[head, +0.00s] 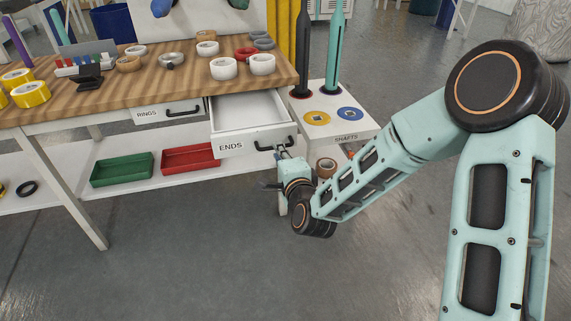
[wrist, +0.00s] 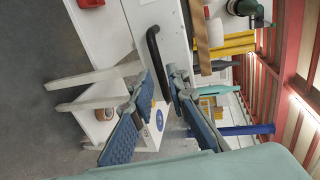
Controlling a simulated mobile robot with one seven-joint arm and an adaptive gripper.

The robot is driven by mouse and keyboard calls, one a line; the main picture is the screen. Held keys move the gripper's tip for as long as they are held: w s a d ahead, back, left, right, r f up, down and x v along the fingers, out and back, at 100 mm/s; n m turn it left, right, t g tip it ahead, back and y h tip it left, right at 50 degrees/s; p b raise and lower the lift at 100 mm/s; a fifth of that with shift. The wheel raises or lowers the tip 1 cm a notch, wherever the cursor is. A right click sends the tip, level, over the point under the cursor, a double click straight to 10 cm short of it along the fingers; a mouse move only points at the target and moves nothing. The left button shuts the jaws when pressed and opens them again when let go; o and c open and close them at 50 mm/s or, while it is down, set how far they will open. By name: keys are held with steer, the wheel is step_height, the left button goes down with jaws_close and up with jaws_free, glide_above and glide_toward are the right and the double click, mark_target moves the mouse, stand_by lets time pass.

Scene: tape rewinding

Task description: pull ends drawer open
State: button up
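The white drawer labelled ENDS (head: 232,148) stands pulled out of the table, and its visible inside is empty. Its black bar handle (head: 274,145) is on the right of its front. In the wrist view the handle (wrist: 153,50) runs up and down, with its lower end between my fingertips. My gripper (head: 284,156) is at the handle in the head view, its fingers partly hidden. In the wrist view my gripper (wrist: 160,80) has its two blue-padded fingers apart, with a gap beside the handle.
The RINGS drawer (head: 168,112) is shut to the left. Tape rolls (head: 223,68) lie on the wooden tabletop (head: 150,88). A white SHAFTS stand (head: 345,125) with upright shafts is close on the right. Green (head: 122,169) and red (head: 188,158) trays sit on the lower shelf.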

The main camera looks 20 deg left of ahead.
steer(key=v, duration=0.7)
steer(key=shift+s+d, duration=0.2)
steer(key=shift+s, duration=0.1)
